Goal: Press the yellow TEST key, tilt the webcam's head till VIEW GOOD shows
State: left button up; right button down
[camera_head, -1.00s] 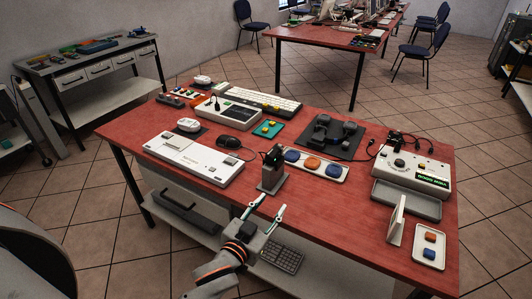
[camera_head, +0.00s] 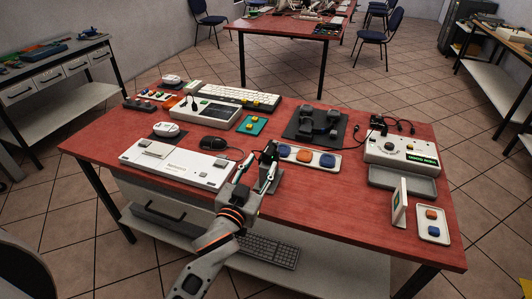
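A pale control box (camera_head: 400,148) stands at the right of the red table, with dials and a dark display (camera_head: 422,161) of green text too small to read surely. A small black device (camera_head: 378,122), apparently the webcam, is at its back left. Yellow keys (camera_head: 247,127) sit on a teal pad at mid-table; no TEST label is legible. My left gripper (camera_head: 258,172) comes in from the bottom and appears open at the table's front edge, its fingers overlapping a grey holder (camera_head: 268,186) in the picture. Whether they touch it is unclear. My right gripper is out of view.
A tray with blue and orange buttons (camera_head: 306,157) lies behind the holder. A white panel (camera_head: 399,203) stands upright near a small button tray (camera_head: 433,225) at front right. Bare tabletop (camera_head: 335,205) lies front centre.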

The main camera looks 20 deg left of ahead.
aim_at(266, 156)
pick_arm(q)
jog(key=w, duration=0.6)
jog(key=shift+w+d, duration=0.1)
jog(key=shift+w, duration=0.15)
grip_shut()
